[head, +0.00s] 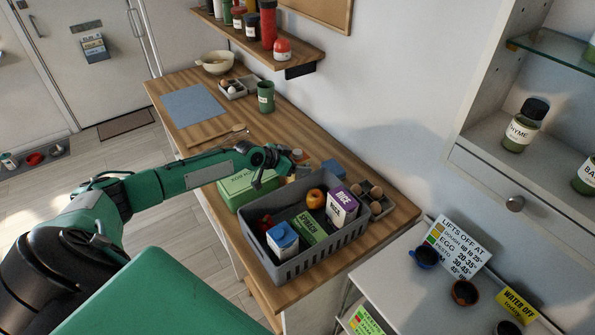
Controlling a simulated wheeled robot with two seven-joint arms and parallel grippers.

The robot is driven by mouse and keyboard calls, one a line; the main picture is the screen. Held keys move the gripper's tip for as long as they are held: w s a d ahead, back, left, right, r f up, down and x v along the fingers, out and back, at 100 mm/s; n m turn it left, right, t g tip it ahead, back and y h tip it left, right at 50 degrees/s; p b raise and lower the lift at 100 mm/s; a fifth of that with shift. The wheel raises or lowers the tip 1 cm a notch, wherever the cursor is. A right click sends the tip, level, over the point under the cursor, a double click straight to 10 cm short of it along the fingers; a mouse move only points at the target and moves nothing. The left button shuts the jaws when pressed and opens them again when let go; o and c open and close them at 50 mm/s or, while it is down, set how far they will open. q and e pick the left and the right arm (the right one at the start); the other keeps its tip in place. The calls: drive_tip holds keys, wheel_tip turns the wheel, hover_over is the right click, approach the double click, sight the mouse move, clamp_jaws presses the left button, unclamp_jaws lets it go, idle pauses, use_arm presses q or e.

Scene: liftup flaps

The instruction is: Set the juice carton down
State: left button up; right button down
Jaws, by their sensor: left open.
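My left gripper (286,163) is open above the wooden counter, behind the grey crate and just right of a green box (246,188). A small orange-topped item (299,155) shows right beside its fingers; it is too small to tell whether it is the juice carton or whether the fingers touch it. In the grey crate (296,267) stand a blue-and-white carton (283,240), a green box (308,228) and a purple-and-white box (342,206). No label reading juice is legible. My right gripper is not in view.
A green cup (266,97), whisk and blue mat (195,106) lie farther back. A wall shelf (290,47) overhangs the counter.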

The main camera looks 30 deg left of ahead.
use_arm(q)
drive_tip(key=shift+w+d+f, duration=0.1)
drive_tip(key=shift+w, duration=0.05)
drive_tip(key=shift+c, duration=0.5)
drive_tip(key=c, duration=1.1)
drive_tip(key=shift+c, duration=1.2)
